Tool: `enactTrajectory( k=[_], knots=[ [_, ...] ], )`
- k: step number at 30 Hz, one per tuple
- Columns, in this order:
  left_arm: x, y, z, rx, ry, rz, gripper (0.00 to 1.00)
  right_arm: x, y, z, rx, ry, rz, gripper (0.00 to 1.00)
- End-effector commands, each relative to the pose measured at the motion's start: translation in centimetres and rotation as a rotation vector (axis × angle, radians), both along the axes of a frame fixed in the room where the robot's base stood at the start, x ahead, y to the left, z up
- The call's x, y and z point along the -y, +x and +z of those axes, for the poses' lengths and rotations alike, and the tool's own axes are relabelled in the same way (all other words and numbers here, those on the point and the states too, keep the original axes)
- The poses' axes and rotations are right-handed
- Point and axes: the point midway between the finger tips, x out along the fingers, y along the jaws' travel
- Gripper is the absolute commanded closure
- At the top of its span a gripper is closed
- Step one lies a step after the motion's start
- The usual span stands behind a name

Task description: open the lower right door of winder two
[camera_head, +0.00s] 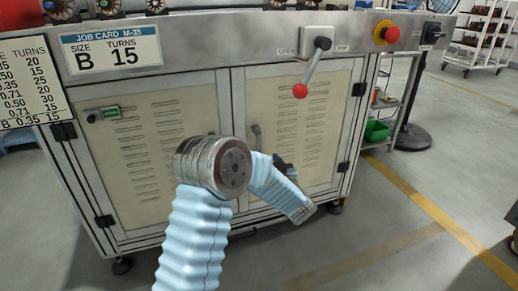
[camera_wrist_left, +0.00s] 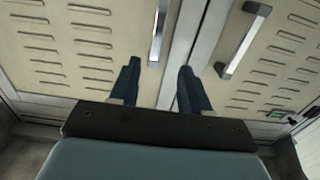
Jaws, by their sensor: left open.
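The winder's lower right door (camera_head: 310,120) is a cream vented panel in a grey frame, and it stands shut. Its bar handle (camera_head: 257,137) is at the door's left edge, partly hidden by my left arm. My left gripper (camera_head: 284,163) is in front of this door, its dark fingers partly hidden behind my wrist. In the left wrist view, the open, empty fingers (camera_wrist_left: 160,66) point at the door seam. The right door's handle (camera_wrist_left: 158,35) appears between and beyond the fingertips; contact is not visible. My right gripper is out of view.
The lower left door (camera_head: 150,150) is shut, with a green-marked latch (camera_head: 103,113); its handle (camera_wrist_left: 243,40) shows in the wrist view. A red-knobbed lever (camera_head: 300,90) hangs over the right door. A red stop button (camera_head: 388,35) is at right. Floor ahead is clear.

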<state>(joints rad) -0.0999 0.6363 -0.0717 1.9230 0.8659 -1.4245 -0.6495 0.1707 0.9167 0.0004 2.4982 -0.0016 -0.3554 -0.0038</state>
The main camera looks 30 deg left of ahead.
Motion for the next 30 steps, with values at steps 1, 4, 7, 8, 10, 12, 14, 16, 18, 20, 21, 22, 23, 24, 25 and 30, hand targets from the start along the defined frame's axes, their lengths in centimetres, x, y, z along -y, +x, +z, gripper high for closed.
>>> enactTrajectory(
  k=[1,4,7,8,10,12,14,16,18,20,21,22,23,24,25,30],
  knots=[
    [-1.0,0.7,0.0,0.001,0.000,0.005,0.53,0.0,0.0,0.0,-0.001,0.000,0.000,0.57],
    [-2.9,2.3,-0.1,0.000,0.000,0.003,0.53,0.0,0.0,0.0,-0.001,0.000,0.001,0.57],
    [-4.6,3.8,-0.1,0.001,-0.001,0.002,0.53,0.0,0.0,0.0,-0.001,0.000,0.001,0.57],
    [-5.0,4.2,-0.1,0.000,0.000,0.001,0.53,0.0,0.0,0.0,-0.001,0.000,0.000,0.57],
    [-6.0,5.0,-0.1,0.000,0.000,-0.001,0.53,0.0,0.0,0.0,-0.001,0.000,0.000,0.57],
    [-6.8,5.8,-0.1,0.000,-0.001,-0.001,0.53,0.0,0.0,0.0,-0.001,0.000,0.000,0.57],
    [-7.3,6.2,-0.1,-0.001,-0.001,-0.001,0.53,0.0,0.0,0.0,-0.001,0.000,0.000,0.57],
    [-7.6,6.6,-0.1,-0.002,-0.001,-0.003,0.53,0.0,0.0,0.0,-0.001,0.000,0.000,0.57],
    [-7.9,6.8,-0.1,-0.002,-0.001,-0.004,0.53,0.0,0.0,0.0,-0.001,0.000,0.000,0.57],
    [-8.0,6.9,-0.1,-0.001,-0.001,-0.004,0.53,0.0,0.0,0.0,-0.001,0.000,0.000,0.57],
    [-8.0,6.9,-0.1,-0.001,-0.001,-0.004,0.53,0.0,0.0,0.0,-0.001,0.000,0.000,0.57],
    [-8.0,6.9,-0.1,-0.001,-0.001,-0.004,0.53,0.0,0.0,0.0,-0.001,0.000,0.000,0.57],
    [-8.0,6.9,-0.1,-0.001,-0.001,-0.004,0.53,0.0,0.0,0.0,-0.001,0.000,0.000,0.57],
    [-8.0,6.9,-0.1,-0.001,-0.002,-0.004,0.53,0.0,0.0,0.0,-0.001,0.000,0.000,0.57],
    [-8.0,6.9,-0.1,-0.002,-0.001,-0.004,0.53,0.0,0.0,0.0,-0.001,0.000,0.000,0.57],
    [-8.0,6.9,-0.1,-0.001,-0.002,-0.004,0.72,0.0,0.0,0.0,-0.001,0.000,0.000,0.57]
  ],
)
